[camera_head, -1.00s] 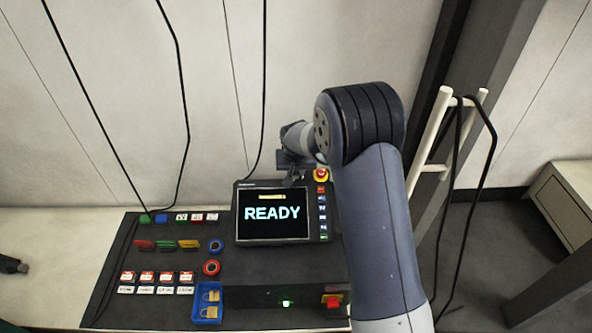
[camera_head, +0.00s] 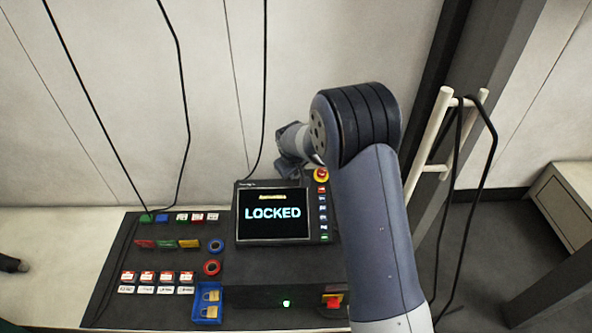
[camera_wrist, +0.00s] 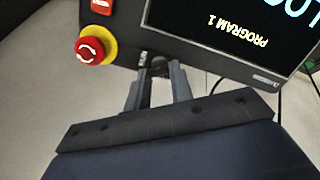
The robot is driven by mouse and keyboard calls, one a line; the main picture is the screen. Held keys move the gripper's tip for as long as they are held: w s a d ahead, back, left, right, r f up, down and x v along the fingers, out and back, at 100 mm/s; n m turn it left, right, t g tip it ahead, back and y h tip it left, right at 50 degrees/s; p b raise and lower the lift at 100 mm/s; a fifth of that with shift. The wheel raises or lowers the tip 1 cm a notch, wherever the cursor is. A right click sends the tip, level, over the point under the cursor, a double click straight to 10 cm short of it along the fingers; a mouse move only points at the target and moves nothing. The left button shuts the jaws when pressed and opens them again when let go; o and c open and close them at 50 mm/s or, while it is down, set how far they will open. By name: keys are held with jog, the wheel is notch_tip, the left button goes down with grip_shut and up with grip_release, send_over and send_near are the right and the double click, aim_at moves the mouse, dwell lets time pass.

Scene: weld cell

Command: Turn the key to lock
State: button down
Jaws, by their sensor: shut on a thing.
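The pendant screen (camera_head: 273,213) reads "LOCKED" in the head view. In the wrist view the pendant (camera_wrist: 250,28) appears upside down, its screen showing "PROGRAM 1". My gripper (camera_wrist: 158,78) is at the pendant's top edge, beside the red emergency stop with its yellow ring (camera_wrist: 92,50). Its two fingers are shut on a small dark piece at that edge, which fits the key (camera_wrist: 160,66). The key is mostly hidden between the fingers, so its angle is hard to tell. In the head view my arm hides the fingertips.
The emergency stop (camera_head: 321,175) sits at the pendant's upper right corner, close to my gripper. The dark mat (camera_head: 130,255) holds several coloured tags and labels. A blue tray (camera_head: 207,317) holds brass padlocks. A white rack (camera_head: 437,135) with black cable stands at the right.

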jog(key=n+p, duration=0.1)
jog(key=n, duration=0.4)
jog(key=shift+s+n, duration=0.1)
jog(key=shift+n, duration=0.2)
jog(key=n, duration=0.2)
jog(key=n+p, duration=0.1)
jog(key=n, duration=0.2)
jog(key=shift+a+t+h, duration=0.1)
jog(key=shift+t+h, duration=0.2)
jog(key=shift+t, duration=0.1)
jog(key=shift+n+p, duration=0.3)
jog(key=c, duration=1.2)
grip_release()
jog(key=shift+c, duration=0.2)
jog(key=d+v, duration=0.1)
jog(key=v, duration=0.9)
jog(key=shift+s+a+r+p, duration=0.3)
jog(key=shift+a+p, duration=0.15)
jog(key=shift+a, duration=0.05)
